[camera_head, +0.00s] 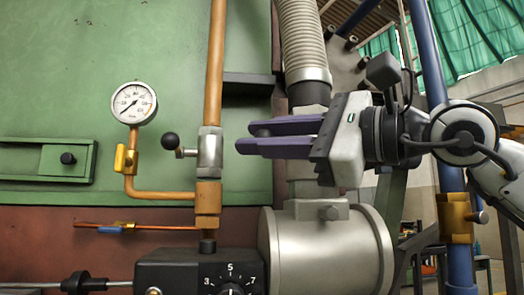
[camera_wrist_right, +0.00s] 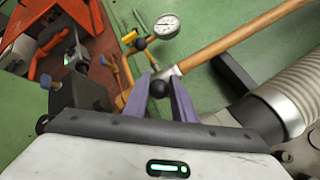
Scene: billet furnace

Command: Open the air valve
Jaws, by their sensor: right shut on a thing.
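A silver valve (camera_head: 209,150) sits on the upright copper pipe (camera_head: 215,65). A lever with a black ball end (camera_head: 170,141) points left from it. My right gripper (camera_head: 243,138) reaches in from the right, its two purple fingers level and just right of the valve. A dark ball knob (camera_head: 263,132) shows between the fingers. In the right wrist view that knob (camera_wrist_right: 159,88) sits between the fingertips, and another black ball (camera_wrist_right: 140,43) shows beyond it. Whether the held knob joins the valve is hard to see. My left gripper is not seen.
A round gauge (camera_head: 134,103) stands above a yellow-handled valve (camera_head: 125,158) at left. A black dial box (camera_head: 200,271) is below the valve. A ribbed hose (camera_head: 303,40) and a grey cylinder (camera_head: 326,249) lie close to my right gripper.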

